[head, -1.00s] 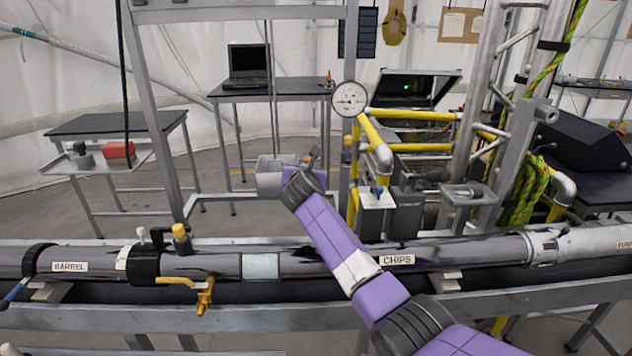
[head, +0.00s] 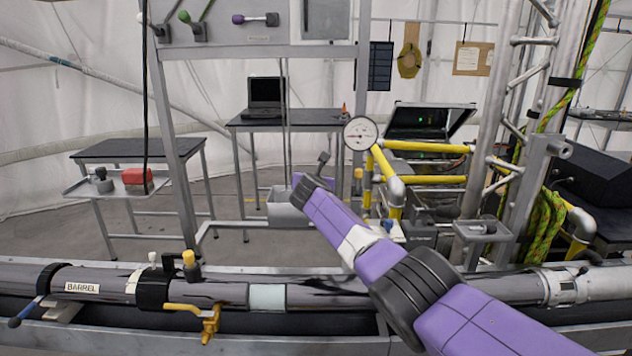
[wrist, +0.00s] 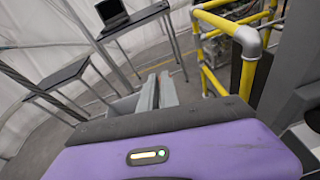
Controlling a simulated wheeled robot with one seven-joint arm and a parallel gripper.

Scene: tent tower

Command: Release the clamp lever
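Farther left, another black band has a lever with a blue handle (head: 22,316). I cannot tell which of these is the task's clamp lever. My gripper (head: 323,158), at the end of the purple arm, is in the air beyond the pipe, well right of both levers and apart from them. In the wrist view its two grey fingers (wrist: 159,93) lie close together, with nothing visible between them.
A metal frame holds a panel with green and purple-knobbed levers (head: 256,20) at the top. A round gauge (head: 360,133) and yellow pipes (head: 418,148) stand right of my gripper. A grey bin (head: 287,206) is just left of it. Tables stand behind; floor shows between them.

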